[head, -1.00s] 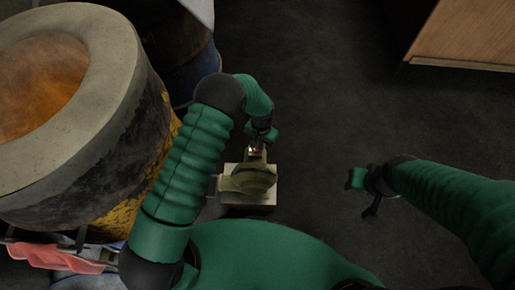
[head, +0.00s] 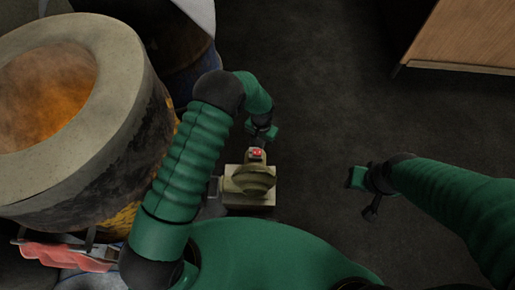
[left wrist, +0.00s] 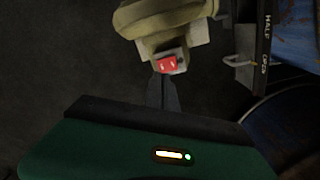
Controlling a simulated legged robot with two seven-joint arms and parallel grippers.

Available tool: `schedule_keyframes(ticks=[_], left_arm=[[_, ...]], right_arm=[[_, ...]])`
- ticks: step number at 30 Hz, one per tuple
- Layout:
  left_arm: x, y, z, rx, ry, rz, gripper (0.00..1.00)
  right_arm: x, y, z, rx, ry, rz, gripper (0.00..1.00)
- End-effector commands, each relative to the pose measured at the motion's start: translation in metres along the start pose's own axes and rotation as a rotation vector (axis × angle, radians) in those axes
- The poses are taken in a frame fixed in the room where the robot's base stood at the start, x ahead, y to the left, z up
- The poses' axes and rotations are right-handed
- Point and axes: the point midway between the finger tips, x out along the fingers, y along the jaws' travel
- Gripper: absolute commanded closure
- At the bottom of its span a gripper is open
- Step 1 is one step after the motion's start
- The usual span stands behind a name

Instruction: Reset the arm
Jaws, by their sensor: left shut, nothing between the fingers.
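My left arm reaches in from the left in the head view. Its gripper (head: 259,141) is shut and empty, just above a small red switch (head: 257,153) in the picture. The switch sits on an olive-coloured device (head: 252,180) with a pale square base. In the left wrist view, the dark closed fingertips (left wrist: 163,77) point at the red switch (left wrist: 167,64), very close to it; I cannot tell whether they touch. My right gripper (head: 365,190) is over the dark floor at the right, away from everything; its jaw opening is unclear.
A large round oven (head: 127,130) with an orange glowing inside stands at the left, close to my left arm. Red cloth-like items (head: 70,255) lie at lower left. A wooden cabinet (head: 465,38) stands at upper right. The dark floor between is clear.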

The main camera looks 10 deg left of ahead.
Motion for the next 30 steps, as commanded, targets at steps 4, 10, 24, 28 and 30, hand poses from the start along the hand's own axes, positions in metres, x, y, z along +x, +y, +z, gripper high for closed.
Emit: schedule_keyframes(ticks=[4, 10, 24, 28, 30], left_arm=[[-0.019, 0.0, 0.0, 0.0, 0.0, 0.0, 1.0], [-0.02, 0.0, 0.0, 0.0, -0.001, 0.0, 1.0], [-0.069, -0.012, 0.01, -0.039, 0.036, -0.008, 1.0], [-0.142, -0.026, 0.047, -0.116, 0.092, -0.018, 1.0], [-0.172, -0.031, 0.072, -0.156, 0.122, -0.024, 1.0]], right_arm=[[-0.017, 0.0, -0.004, 0.0, 0.0, 0.0, 0.64], [-0.017, 0.0, -0.004, 0.0, 0.0, 0.0, 0.64], [-0.017, 0.0, -0.004, 0.0, 0.0, 0.0, 0.64], [-0.017, 0.0, -0.004, 0.0, 0.0, 0.0, 0.64], [-0.017, 0.0, -0.004, 0.0, 0.0, 0.0, 0.64]])
